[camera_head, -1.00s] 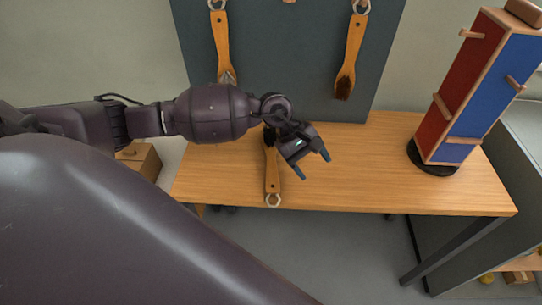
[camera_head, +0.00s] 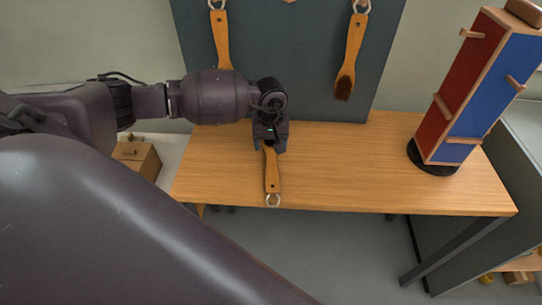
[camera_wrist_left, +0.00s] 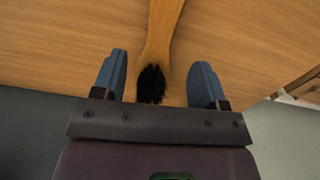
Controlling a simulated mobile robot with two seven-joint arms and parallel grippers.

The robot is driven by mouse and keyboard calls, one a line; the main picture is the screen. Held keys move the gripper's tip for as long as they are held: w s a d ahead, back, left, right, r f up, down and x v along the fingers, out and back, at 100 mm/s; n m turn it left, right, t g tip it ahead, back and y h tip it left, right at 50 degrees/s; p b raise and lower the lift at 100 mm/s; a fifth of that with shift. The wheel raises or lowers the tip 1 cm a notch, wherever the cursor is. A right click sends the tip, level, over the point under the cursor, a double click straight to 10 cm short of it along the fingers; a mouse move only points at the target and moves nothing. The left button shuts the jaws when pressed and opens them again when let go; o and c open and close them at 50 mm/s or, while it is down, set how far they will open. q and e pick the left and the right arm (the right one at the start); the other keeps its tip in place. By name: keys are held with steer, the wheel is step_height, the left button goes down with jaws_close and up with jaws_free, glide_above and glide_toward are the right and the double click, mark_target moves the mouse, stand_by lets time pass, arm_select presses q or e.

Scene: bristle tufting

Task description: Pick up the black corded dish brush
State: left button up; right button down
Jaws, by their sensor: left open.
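The black-bristled dish brush (camera_head: 272,176) lies on the wooden table with its ring end toward the front edge. Its bristle end is hidden under my left gripper (camera_head: 268,148) in the head view. In the left wrist view the black bristles (camera_wrist_left: 151,84) and wooden handle (camera_wrist_left: 162,30) lie between the two blue fingertips of my left gripper (camera_wrist_left: 161,80). The fingers are open, with a gap on each side of the brush. The cord is not clear to see. My right gripper is not in view.
Two more brushes hang on the dark board behind the table: one at left (camera_head: 221,40), one with brown bristles at right (camera_head: 349,60). A red and blue tower (camera_head: 470,90) stands at the table's right end. The table's middle (camera_head: 345,165) is clear.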

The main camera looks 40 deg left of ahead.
mark_target(271, 156)
arm_select(q)
steer(key=shift+w+f, duration=0.15)
steer(key=shift+f, duration=2.35)
steer(key=c, duration=1)
steer(key=shift+r, duration=0.15)
step_height(271, 156, up, 20)
steer(key=shift+f, duration=0.1)
